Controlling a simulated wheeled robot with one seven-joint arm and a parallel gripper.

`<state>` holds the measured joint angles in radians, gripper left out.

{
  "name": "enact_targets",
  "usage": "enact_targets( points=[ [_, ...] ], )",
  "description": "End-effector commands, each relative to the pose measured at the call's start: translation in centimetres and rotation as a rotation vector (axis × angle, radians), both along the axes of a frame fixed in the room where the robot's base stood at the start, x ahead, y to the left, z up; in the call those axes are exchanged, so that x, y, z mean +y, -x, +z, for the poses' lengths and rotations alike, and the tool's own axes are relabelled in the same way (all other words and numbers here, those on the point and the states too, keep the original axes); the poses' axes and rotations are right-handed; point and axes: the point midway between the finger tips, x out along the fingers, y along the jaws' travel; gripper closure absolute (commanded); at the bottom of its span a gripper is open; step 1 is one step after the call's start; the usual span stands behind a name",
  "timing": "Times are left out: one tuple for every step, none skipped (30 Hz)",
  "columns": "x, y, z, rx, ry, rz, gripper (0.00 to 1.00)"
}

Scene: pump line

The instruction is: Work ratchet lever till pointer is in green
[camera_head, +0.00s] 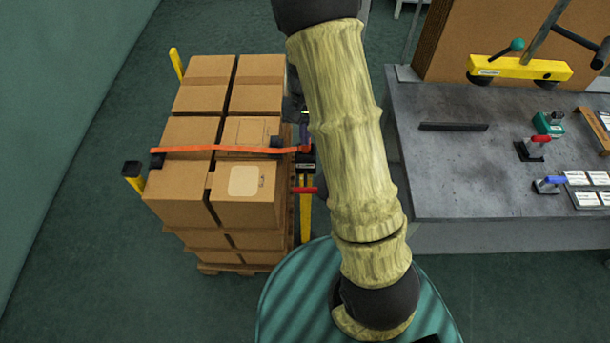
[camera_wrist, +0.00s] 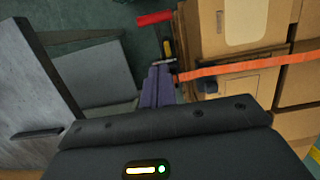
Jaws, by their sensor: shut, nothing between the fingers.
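A ratchet lever with a red grip (camera_head: 305,190) sticks out at the right side of a strapped stack of cartons. The red grip also shows in the wrist view (camera_wrist: 155,18), beyond my fingertips. An orange strap (camera_head: 215,149) crosses the stack and runs to the ratchet. My gripper (camera_wrist: 158,74) has purple fingers, shut and empty, close to the strap's end and apart from the red grip. In the head view my arm hides most of it. I cannot make out a pointer or green zone in either view.
Cartons (camera_head: 190,190) stand on a wooden pallet (camera_head: 225,268) with yellow posts (camera_head: 133,178) at its edges. A grey bench (camera_head: 455,170) at the right holds small clamps, cards and a yellow bar (camera_head: 520,68). Green floor is open at the lower left.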

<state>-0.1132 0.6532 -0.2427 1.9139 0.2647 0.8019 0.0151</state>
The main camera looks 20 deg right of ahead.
Motion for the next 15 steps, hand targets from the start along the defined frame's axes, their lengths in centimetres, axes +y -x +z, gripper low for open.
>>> enact_targets(
  points=[
    [0.0,0.0,-0.1,0.001,0.000,0.000,1.00],
    [0.0,0.1,-0.2,0.001,0.000,0.000,1.00],
    [0.0,0.1,-0.4,0.001,0.000,0.000,1.00],
    [0.0,0.1,-0.6,0.002,-0.001,0.000,1.00],
    [0.1,0.2,-0.8,0.001,0.000,0.000,1.00],
    [0.1,0.3,-1.2,0.002,0.000,0.000,1.00],
    [0.1,0.4,-1.5,0.003,0.000,0.000,1.00],
    [0.1,0.5,-1.9,0.004,0.000,0.001,1.00],
    [0.2,0.6,-2.5,0.005,0.000,0.001,1.00],
    [0.2,0.7,-3.0,0.004,0.000,0.001,1.00],
    [0.2,0.8,-3.5,0.004,0.000,0.000,1.00],
    [0.3,0.9,-4.2,0.005,-0.001,0.000,1.00],
    [0.3,1.0,-4.7,0.004,0.001,0.000,1.00],
    [0.3,1.2,-5.2,0.005,0.000,0.000,1.00],
    [0.4,1.3,-5.9,0.005,-0.001,0.000,1.00]
  ],
)
